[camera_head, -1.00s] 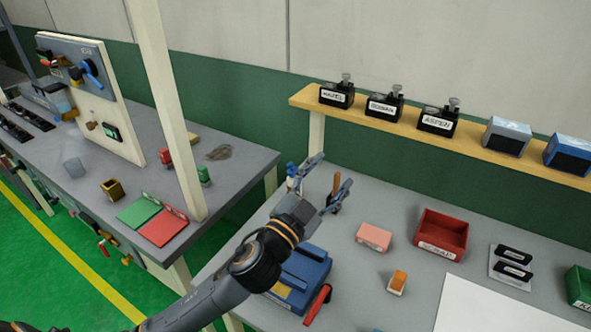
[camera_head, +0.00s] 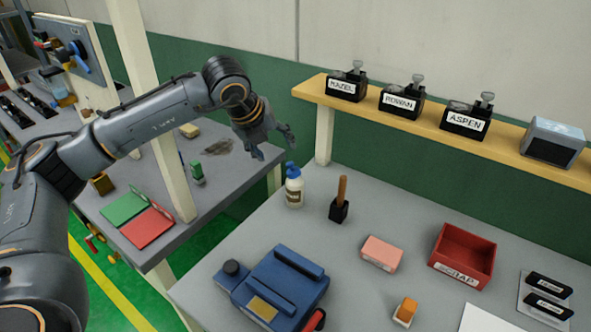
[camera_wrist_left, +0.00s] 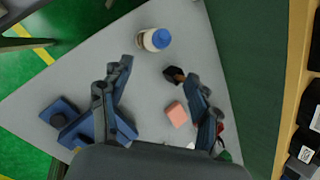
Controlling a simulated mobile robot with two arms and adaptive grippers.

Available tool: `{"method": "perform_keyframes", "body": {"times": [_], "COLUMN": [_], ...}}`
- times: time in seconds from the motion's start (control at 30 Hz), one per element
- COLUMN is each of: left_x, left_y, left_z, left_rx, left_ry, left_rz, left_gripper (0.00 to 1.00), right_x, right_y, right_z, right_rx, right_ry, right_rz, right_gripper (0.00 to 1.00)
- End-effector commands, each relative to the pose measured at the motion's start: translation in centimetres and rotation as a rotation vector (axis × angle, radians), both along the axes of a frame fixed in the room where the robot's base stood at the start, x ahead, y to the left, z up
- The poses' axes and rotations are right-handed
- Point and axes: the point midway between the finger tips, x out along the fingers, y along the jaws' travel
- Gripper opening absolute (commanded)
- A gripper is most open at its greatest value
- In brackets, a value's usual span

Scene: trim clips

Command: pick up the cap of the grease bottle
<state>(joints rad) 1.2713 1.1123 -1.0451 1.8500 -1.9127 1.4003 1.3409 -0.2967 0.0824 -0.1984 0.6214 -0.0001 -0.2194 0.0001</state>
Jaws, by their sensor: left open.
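The grease bottle (camera_head: 293,190) is white with a dark label and stands upright near the back left of the grey bench. Its blue cap (camera_head: 292,169) is on top; it also shows from above in the left wrist view (camera_wrist_left: 161,38). My left gripper (camera_head: 273,148) is open and empty, above and to the left of the cap in the head view. In the left wrist view its fingers (camera_wrist_left: 160,85) are spread apart, and the bottle lies beyond their tips, not between them. My right gripper is in neither view.
A wooden-handled tool in a black holder (camera_head: 339,205) stands right of the bottle. A blue device (camera_head: 280,285), pink block (camera_head: 381,253) and red scrap bin (camera_head: 464,255) are on the bench. A shelf (camera_head: 400,110) with labelled black boxes runs behind. A cream post (camera_head: 160,120) stands left.

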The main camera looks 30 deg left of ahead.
Motion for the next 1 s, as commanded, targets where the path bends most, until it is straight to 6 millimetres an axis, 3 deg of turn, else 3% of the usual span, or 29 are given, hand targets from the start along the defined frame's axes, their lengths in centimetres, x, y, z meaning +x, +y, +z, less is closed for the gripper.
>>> {"method": "perform_keyframes", "body": {"times": [0.4,0.67,0.8,1.0], "left_x": [3.6,4.7,6.1,7.0], "left_y": [-0.5,-0.6,-0.5,-0.7], "left_z": [-6.1,-7.7,-9.2,-11.2], "left_rx": [0.000,0.000,0.000,-0.001], "left_ry": [0.004,0.006,0.004,0.003], "left_rz": [-0.002,-0.002,-0.002,-0.004], "left_gripper": [0.61,0.61,0.61,0.61], "right_x": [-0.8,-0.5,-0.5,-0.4], "right_y": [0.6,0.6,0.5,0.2], "right_z": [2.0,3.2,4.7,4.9], "right_rx": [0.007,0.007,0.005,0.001], "right_ry": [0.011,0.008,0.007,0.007], "right_rz": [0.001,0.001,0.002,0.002], "right_gripper": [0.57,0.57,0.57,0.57]}}
